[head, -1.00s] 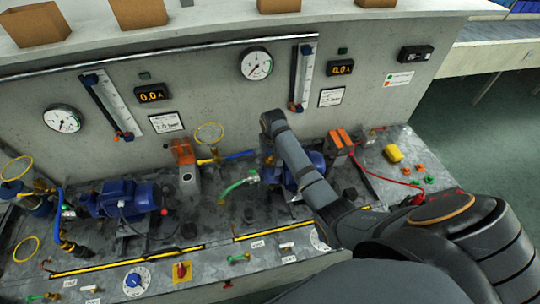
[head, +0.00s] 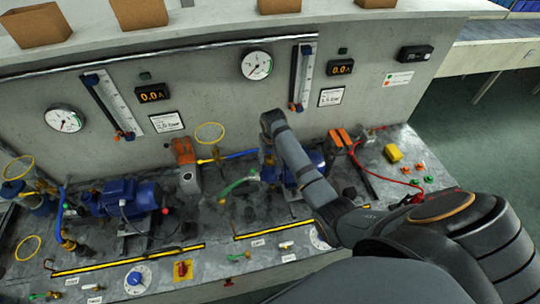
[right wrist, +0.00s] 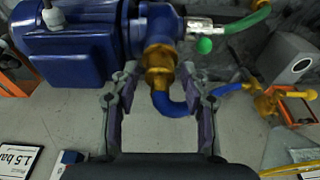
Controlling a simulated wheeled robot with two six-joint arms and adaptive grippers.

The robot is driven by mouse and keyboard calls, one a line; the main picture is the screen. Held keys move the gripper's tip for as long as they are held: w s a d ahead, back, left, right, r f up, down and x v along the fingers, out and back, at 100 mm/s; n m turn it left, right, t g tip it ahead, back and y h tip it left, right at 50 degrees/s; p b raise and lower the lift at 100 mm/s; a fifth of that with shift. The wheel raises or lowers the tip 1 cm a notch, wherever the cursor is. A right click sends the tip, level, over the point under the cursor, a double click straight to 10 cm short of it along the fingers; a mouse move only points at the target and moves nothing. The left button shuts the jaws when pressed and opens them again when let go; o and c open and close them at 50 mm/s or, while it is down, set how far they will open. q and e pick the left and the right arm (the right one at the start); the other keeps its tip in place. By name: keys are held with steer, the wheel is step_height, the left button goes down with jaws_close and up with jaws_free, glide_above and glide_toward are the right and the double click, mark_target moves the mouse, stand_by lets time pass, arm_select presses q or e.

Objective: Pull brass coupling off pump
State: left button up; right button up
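In the right wrist view, the brass coupling (right wrist: 158,60) sits on the side of the blue pump (right wrist: 68,55). A blue hose (right wrist: 172,106) curves away from its lower end. My right gripper (right wrist: 158,76) is open, with one finger on each side of the coupling and gaps visible between fingers and brass. In the head view, this pump (head: 316,160) is partly behind my right arm, and the coupling is hidden. My right gripper (head: 268,158) shows only partly there, beside the pump's left end. My left gripper is not in view.
A green hose (right wrist: 248,20) with a metal fitting lies close to the coupling. A brass valve (right wrist: 266,104) is on the blue line to the right. A second blue pump (head: 128,197) stands left on the bench. The gauge wall (head: 215,105) rises behind.

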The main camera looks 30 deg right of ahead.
jaws_close()
steer(key=shift+r, duration=0.1)
stand_by(0.3)
steer(key=shift+c, duration=2.2)
jaws_free()
jaws_close()
steer(key=shift+r, duration=2.15)
